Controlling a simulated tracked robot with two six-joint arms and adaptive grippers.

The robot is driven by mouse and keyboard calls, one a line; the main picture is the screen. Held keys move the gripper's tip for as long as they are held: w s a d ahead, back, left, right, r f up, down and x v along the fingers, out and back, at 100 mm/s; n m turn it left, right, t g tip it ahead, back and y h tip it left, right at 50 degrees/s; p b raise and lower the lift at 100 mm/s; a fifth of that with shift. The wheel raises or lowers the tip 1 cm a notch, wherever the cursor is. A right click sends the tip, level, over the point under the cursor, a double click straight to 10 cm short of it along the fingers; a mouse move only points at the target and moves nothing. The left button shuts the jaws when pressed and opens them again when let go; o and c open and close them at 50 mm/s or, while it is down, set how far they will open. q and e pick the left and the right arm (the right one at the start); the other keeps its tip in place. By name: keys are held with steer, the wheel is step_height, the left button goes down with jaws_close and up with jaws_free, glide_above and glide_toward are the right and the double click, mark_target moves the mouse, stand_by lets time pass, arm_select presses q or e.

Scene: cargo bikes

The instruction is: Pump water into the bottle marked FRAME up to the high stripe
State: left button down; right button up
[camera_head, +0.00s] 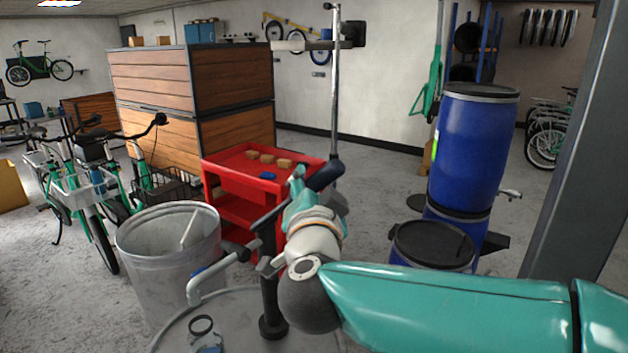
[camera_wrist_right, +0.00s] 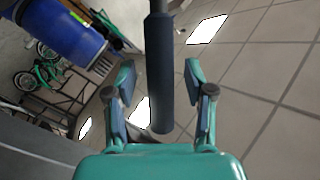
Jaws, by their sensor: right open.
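A hand pump (camera_head: 268,290) with a dark body stands on a grey drum top (camera_head: 240,310) at the bottom of the head view. Its pale spout (camera_head: 205,280) bends down to the left. The pump lever's dark grip (camera_head: 325,176) slants up by my right gripper (camera_head: 306,184). In the right wrist view the grip (camera_wrist_right: 160,80) lies between the two spread fingers of my right gripper (camera_wrist_right: 158,82), with gaps on both sides. A dark ring and a small blue item (camera_head: 208,345) show below the spout; I see no FRAME mark or stripe. My left gripper is out of view.
A grey metal bin (camera_head: 168,262) stands left of the pump. A red cart (camera_head: 225,180) with small boxes is behind it. Blue barrels (camera_head: 472,150) stand at right. Green bikes (camera_head: 85,195) are at left.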

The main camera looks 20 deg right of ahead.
steer(key=shift+w+d, duration=0.2)
steer(key=shift+w, duration=0.4)
jaws_close()
